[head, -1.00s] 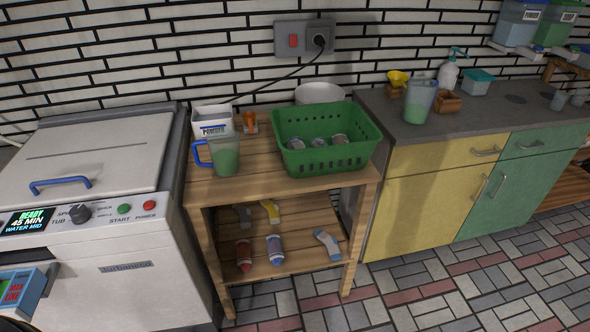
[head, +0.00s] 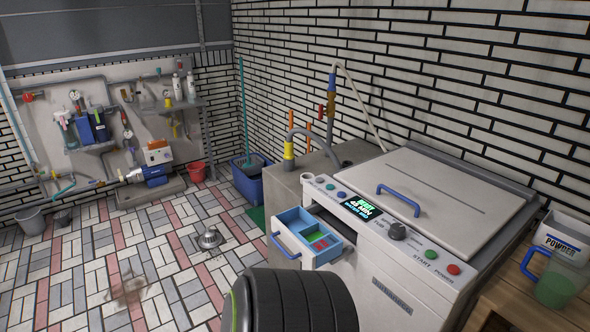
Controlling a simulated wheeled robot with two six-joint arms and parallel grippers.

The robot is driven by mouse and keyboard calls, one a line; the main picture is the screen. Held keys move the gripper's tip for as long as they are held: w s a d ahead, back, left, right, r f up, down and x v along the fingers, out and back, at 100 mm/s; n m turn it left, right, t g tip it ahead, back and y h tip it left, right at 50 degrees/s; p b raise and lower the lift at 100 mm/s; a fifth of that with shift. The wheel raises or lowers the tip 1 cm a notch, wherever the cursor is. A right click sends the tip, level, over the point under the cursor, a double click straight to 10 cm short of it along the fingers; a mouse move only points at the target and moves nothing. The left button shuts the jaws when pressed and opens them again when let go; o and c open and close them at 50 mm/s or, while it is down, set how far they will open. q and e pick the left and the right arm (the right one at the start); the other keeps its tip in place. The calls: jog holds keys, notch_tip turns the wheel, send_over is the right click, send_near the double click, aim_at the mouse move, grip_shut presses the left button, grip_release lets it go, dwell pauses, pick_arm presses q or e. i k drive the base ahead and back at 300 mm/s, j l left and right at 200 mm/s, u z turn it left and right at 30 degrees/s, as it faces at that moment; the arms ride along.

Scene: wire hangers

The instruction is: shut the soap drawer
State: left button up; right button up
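The soap drawer (head: 293,226) is pulled out from the front of the white washing machine (head: 385,285). It is a light blue tray with a blue handle on its front, and its compartments show red and green parts inside. A dark ribbed cylindrical part (head: 300,300), probably of my own arm, stands at the bottom of the head view, just below the drawer. Neither gripper's fingers show.
A blue-handled lid (head: 440,190) is closed on top of the machine. A wooden table (head: 535,308) with a powder box and a green-filled jug (head: 560,285) stands at the right. The tiled floor left of the machine is mostly clear, with a metal floor drain (head: 209,238).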

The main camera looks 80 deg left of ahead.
aim_at(315, 230)
jog(key=u, duration=2.7)
